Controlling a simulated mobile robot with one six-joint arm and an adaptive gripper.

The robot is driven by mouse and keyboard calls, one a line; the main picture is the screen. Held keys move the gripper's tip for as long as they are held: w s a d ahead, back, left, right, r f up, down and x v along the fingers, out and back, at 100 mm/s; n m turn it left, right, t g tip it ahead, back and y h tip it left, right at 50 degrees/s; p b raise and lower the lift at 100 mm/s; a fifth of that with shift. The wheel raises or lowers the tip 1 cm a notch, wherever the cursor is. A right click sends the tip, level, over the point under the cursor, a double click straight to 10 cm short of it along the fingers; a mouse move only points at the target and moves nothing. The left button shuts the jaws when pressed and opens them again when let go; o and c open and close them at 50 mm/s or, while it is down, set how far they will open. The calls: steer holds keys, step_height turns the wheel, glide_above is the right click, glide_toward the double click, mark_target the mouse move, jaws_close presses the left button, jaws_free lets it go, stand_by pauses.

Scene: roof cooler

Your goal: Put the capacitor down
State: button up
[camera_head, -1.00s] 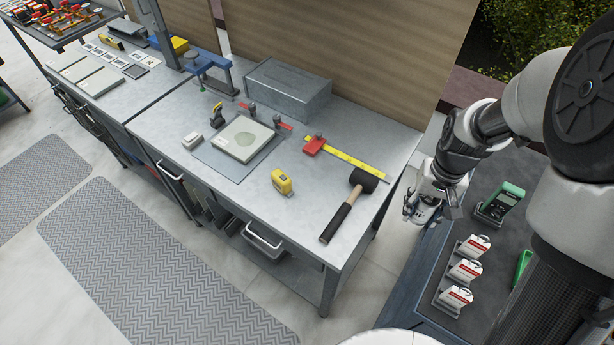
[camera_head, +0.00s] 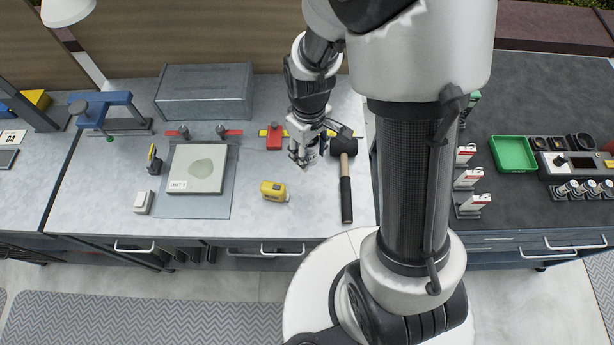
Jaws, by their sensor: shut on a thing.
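My gripper (camera_head: 303,160) points down over the right part of the grey workbench (camera_head: 240,222), behind the yellow tape measure and left of the mallet head. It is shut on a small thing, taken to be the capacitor. The held thing is mostly hidden by the fingers and too small to make out clearly. Its height above the bench is hard to judge from this view.
A pale square panel (camera_head: 197,168) lies on a grey mat to the left. The dark bench (camera_head: 520,210) at right holds a green tray (camera_head: 514,153).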

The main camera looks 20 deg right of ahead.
mark_target(308, 182)
step_height(308, 182, down, 13)
steer(key=b, duration=0.3)
steer(key=shift+f+b, duration=0.2)
steer(key=shift+b, duration=0.1)
steer(key=o, duration=1.3)
